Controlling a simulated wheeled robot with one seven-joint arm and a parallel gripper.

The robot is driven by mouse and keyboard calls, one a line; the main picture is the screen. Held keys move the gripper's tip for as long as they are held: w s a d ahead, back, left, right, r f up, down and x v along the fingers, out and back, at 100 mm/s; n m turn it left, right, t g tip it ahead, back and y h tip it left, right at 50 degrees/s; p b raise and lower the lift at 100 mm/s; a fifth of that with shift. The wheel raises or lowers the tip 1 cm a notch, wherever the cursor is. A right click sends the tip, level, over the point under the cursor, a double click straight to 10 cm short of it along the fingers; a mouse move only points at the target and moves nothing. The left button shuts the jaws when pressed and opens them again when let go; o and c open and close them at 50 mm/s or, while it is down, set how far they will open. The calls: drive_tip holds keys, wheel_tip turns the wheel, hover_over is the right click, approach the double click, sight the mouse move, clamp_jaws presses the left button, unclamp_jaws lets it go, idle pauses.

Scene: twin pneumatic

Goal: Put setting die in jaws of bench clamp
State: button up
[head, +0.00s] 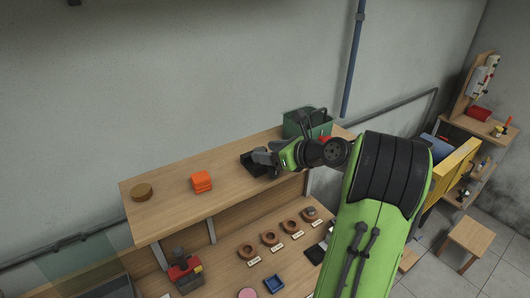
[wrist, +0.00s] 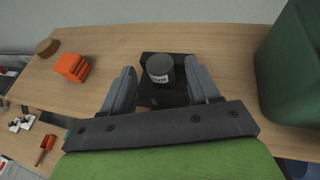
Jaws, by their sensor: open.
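A grey labelled cylinder (wrist: 160,68), which looks like the setting die, stands upright at a black tray (wrist: 178,92) on the upper shelf. My gripper (wrist: 160,76) is open, with one finger on each side of the cylinder; I cannot tell whether they touch it. In the head view my gripper (head: 262,162) is over the black tray (head: 250,168), and the cylinder cannot be made out there. A red and dark grey device (head: 185,272), which looks like the bench clamp, stands on the lower bench at the bottom left. Its jaw gap is too small to judge.
An orange block (head: 201,182) and a round brown piece (head: 142,191) lie left along the shelf (head: 170,210). A green bin (head: 301,122) stands close to the right of my gripper. Several brown rings (head: 270,238) and a blue tray (head: 274,284) are on the lower bench.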

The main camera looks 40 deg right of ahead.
drive_tip(key=v, duration=1.1)
drive_tip(key=a+f+n+g, duration=0.3)
drive_tip(key=a+n+g, duration=0.3)
drive_tip(key=a+n, duration=1.45)
drive_tip(key=s+a+f+n+h, duration=0.1)
drive_tip(key=s+a+n, duration=0.1)
drive_tip(key=s+n, duration=0.4)
drive_tip(key=s+a+f+n+g+h, duration=0.1)
drive_tip(key=s+a+n+h, duration=0.1)
drive_tip(key=s+n, duration=0.5)
drive_tip(key=shift+s+a+f, duration=0.4)
drive_tip(key=shift+s+a, duration=0.2)
drive_tip(key=shift+s, duration=0.4)
